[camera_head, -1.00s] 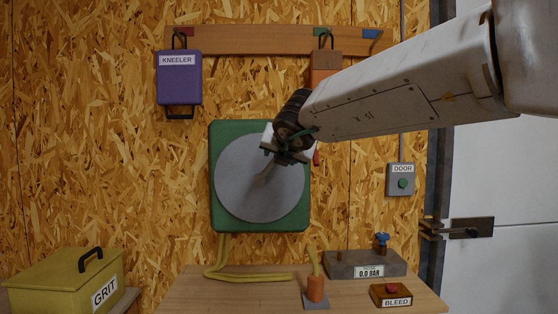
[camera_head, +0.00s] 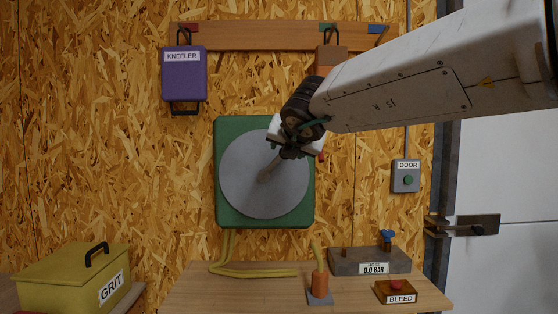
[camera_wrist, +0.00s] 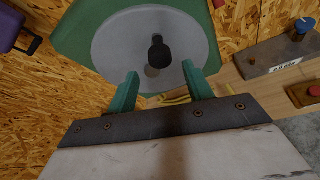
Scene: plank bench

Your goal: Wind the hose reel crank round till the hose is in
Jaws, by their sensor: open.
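The hose reel is a grey disc (camera_head: 240,190) on a green backplate (camera_head: 224,215), fixed to the wall. Its crank arm (camera_head: 266,176) shows near the disc's centre and runs up and right behind my gripper (camera_head: 290,150). In the wrist view a dark crank knob (camera_wrist: 159,55) stands out from the disc, between and a little beyond the green fingertips of my gripper (camera_wrist: 160,78). The fingers are apart, with a gap to the knob on each side. The yellow hose (camera_head: 226,250) leaves the reel's underside, bends onto the bench and shows again at an orange fitting (camera_head: 319,285).
The plank bench (camera_head: 240,295) carries a gauge block (camera_head: 345,262) reading 0.0 BAR and a BLEED button box (camera_head: 394,292). A yellow GRIT box (camera_head: 60,275) stands at left. A purple KNEELER (camera_head: 184,80) hangs upper left. A DOOR button (camera_head: 405,177) is at right.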

